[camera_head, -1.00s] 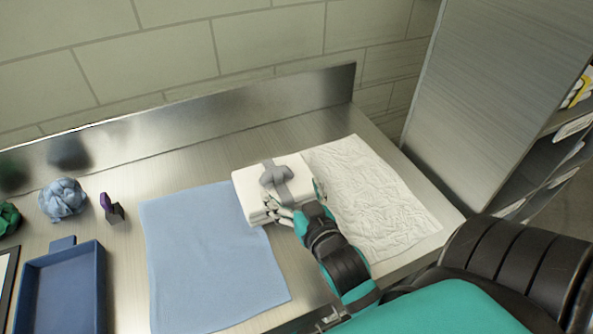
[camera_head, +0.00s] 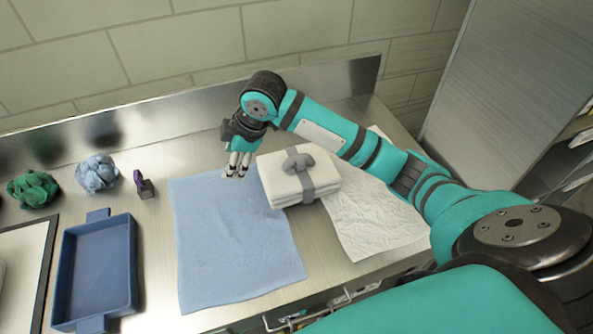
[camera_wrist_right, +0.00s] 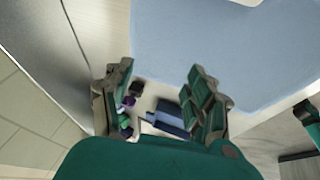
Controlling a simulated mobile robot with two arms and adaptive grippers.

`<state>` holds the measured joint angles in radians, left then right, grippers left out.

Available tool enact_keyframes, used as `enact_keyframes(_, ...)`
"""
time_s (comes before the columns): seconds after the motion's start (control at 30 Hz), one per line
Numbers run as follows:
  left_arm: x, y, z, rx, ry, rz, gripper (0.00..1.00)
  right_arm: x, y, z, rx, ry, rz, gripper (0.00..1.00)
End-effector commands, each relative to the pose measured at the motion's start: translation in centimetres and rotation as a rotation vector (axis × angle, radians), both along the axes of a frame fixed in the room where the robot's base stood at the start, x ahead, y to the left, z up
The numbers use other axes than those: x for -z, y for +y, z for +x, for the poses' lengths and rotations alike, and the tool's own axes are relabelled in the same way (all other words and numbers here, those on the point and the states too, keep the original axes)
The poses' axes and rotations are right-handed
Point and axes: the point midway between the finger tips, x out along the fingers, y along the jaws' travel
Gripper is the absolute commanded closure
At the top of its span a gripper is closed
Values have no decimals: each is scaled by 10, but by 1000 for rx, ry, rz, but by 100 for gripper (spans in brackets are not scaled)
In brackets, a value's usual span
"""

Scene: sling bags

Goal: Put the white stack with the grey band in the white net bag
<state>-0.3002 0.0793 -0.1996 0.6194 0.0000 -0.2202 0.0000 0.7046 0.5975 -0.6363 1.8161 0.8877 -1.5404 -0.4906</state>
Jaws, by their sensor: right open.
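The white stack with the grey band (camera_head: 274,180) looks like folded cloth with a grey knot on top. It lies on the steel counter between a blue cloth and a white crumpled sheet, partly overlapping their edges. My right gripper (camera_head: 238,166) points down just left of the stack, near the back edge of the blue cloth, empty and apart from the stack. In the right wrist view its fingers (camera_wrist_right: 163,92) are spread open with nothing between them. I cannot make out a white net bag. My left gripper is not in view.
The blue cloth (camera_head: 235,245) lies flat in front. The white crumpled sheet (camera_head: 375,220) lies to the right, partly under my arm. A blue tray (camera_head: 97,268), a purple-and-dark item (camera_head: 144,186), and light blue (camera_head: 97,173) and green (camera_head: 33,188) bundles are at left.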

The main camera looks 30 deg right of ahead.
Motion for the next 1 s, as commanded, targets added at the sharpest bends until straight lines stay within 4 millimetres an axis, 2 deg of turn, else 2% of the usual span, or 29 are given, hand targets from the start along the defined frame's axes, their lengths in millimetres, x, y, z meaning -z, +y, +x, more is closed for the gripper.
enact_keyframes(0.03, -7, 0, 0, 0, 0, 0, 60, -24, -33, 6, -20, 43, -87, 43)
enact_keyframes(0.1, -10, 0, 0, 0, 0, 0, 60, -47, -70, 3, -53, 127, -174, 43)
enact_keyframes(0.2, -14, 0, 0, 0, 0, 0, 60, -80, -115, -7, -81, 232, -251, 43)
enact_keyframes(0.3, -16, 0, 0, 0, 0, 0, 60, -104, -143, -18, -99, 304, -284, 43)
enact_keyframes(0.4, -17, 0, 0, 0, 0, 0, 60, -115, -157, -24, -109, 342, -294, 43)
enact_keyframes(0.47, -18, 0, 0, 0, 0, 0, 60, -114, -160, -26, -111, 352, -297, 43)
enact_keyframes(0.57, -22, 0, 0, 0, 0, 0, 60, -100, -160, -27, -112, 357, -296, 43)
enact_keyframes(0.9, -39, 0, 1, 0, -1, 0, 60, -28, -159, -28, -112, 355, -295, 43)
enact_keyframes(1.0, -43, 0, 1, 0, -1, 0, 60, -11, -159, -27, -112, 351, -295, 43)
